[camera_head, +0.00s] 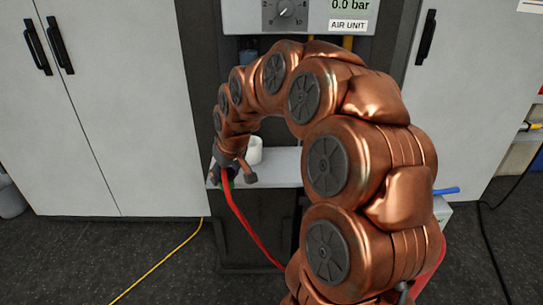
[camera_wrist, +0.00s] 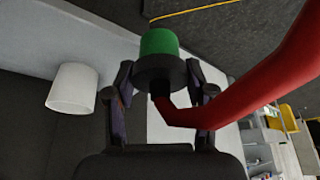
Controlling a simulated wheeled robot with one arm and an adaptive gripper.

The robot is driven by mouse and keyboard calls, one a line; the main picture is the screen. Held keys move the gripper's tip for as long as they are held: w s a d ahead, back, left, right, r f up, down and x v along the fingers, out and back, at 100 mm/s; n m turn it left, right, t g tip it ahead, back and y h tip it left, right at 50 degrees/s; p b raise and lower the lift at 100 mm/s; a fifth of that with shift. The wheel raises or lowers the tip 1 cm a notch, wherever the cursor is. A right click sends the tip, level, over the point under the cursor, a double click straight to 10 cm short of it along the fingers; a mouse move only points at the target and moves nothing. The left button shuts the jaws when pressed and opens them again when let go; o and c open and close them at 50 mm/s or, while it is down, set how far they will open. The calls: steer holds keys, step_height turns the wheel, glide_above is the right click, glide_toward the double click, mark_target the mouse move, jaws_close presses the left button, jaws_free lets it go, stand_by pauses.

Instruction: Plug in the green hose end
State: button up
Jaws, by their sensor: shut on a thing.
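The green hose end (camera_wrist: 159,42) is a green cap on a dark round collar, with a red hose (camera_wrist: 200,113) running from it to the right in the wrist view. My gripper (camera_wrist: 158,85) is shut on the hose end, one finger on each side of the collar. In the head view my gripper (camera_head: 235,178) is at a small light shelf (camera_head: 284,167), with the red hose (camera_head: 242,222) hanging down from it. The air unit (camera_head: 300,15) is above, with a dial and a display reading 0.0 bar. Its sockets are hidden in the head view, largely behind my arm.
A white cup (camera_head: 255,150) stands on the shelf beside my gripper; it also shows in the wrist view (camera_wrist: 73,88). White cabinets (camera_head: 90,120) flank the unit. A yellow cable (camera_head: 160,262) and a black cable (camera_head: 492,245) lie on the floor.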

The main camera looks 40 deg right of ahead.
steer(key=w+a, duration=0.3)
steer(key=a, duration=0.3)
steer(key=w+a, duration=0.3)
steer(key=a, duration=0.4)
steer(key=shift+a+f, duration=0.15)
steer(key=shift+f, duration=0.25)
steer(key=shift+s, duration=0.1)
